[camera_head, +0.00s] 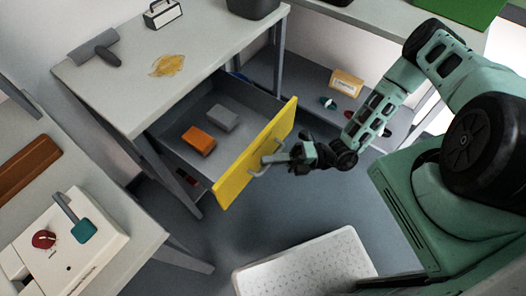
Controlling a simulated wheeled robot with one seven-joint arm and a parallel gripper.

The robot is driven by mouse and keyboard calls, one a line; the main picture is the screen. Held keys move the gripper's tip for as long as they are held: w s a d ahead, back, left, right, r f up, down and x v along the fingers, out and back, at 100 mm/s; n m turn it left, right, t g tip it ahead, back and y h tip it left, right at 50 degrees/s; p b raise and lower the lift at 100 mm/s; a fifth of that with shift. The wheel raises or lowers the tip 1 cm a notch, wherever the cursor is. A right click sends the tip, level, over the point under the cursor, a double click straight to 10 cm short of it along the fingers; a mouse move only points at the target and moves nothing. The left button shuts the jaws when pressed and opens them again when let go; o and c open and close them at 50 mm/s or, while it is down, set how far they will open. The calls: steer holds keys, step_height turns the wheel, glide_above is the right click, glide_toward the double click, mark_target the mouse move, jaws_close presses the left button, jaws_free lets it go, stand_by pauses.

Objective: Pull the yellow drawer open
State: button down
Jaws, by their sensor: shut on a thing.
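The yellow drawer (236,181) stands well out from under the white-topped desk, its front panel facing my arm. Inside its grey tray lie an orange block (199,140) and a grey block (222,117). A grey bar handle (264,164) is on the yellow front. My gripper (272,160) reaches it from the right and is shut on the handle. The fingertips are small in this view and partly overlap the handle.
The desk top (125,95) holds a yellow-brown stain, a dark-handled tool and a small case. A white machine (70,245) stands on the left bench. Grey floor is clear between drawer and tray.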

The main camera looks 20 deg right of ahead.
steer(key=shift+s, duration=0.15)
steer(key=c, duration=1.8)
jaws_free()
steer(key=shift+d, duration=0.1)
steer(key=b+v, duration=0.3)
steer(key=v, duration=1.4)
steer(key=shift+s+d+r, duration=0.1)
steer(key=shift+d, duration=0.1)
